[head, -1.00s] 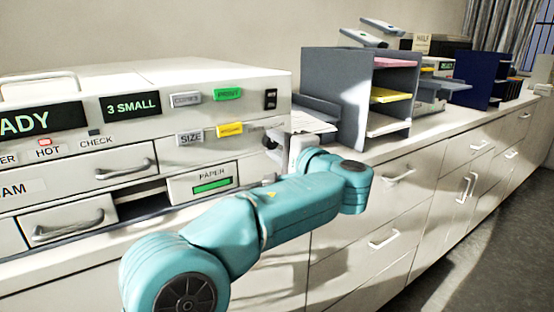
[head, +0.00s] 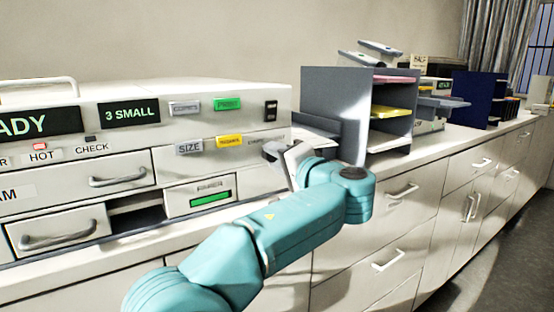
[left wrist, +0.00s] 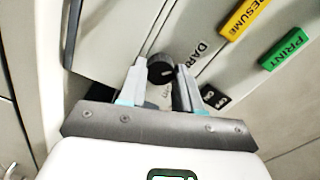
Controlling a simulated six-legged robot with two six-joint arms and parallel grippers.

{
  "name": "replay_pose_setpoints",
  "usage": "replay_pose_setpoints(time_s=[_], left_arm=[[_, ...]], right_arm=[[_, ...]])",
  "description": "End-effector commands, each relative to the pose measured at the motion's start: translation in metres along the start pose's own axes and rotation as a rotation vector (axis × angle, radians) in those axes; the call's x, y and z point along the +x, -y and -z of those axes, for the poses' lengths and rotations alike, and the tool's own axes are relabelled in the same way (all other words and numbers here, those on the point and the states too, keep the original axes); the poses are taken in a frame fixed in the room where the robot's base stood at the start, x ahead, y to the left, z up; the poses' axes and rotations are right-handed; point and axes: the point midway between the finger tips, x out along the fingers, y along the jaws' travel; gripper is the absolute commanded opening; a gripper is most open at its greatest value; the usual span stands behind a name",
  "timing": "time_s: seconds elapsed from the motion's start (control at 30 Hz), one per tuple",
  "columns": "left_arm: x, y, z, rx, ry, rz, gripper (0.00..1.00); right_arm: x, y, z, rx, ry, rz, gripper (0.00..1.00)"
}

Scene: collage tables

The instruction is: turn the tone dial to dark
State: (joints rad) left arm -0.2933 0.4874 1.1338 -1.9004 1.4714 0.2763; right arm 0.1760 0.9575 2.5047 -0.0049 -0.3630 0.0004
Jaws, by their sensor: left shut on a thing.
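The tone dial is a round black knob (left wrist: 160,69) on the pale machine front, seen in the left wrist view. A small pale mark shows on it, but I cannot tell exactly where it points. The DARK label (left wrist: 200,52) is on the panel just right of the dial. My left gripper (left wrist: 160,78) is shut on the dial, one finger on each side. In the head view my left gripper (head: 286,158) is at the right end of the machine front and hides the dial. My right gripper is not in view.
The copier-like machine (head: 190,90) has SIZE (head: 190,148) and yellow RESUME (head: 230,141) buttons near the gripper, with a green PRINT button (head: 228,104) above. A dark paper rack (head: 335,100) stands close on the right. Drawers line the counter below.

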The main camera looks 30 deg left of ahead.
Motion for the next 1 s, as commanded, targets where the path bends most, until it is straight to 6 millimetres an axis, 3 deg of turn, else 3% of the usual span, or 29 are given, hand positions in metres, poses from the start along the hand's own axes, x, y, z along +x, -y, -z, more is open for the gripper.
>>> replay_pose_setpoints(time_s=[0.2,0.23,0.3,0.67,0.77,1.0], left_arm=[[-0.001,-0.001,0.000,0.000,0.000,-0.002,0.03],[-0.001,-0.001,0.000,0.000,0.000,-0.002,0.40],[-0.001,-0.001,0.000,0.000,0.000,-0.002,0.59],[-0.005,-0.001,0.000,0.000,-0.001,-0.001,0.59],[-0.020,-0.001,0.001,0.001,-0.004,-0.002,0.59],[-0.083,0.000,0.002,0.001,-0.006,-0.001,0.59]], right_arm=[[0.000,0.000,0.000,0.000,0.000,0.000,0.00],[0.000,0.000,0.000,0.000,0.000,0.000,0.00],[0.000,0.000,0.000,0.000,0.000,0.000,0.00],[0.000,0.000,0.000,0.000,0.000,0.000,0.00],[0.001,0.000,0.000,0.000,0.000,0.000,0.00],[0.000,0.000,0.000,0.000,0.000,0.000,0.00]])
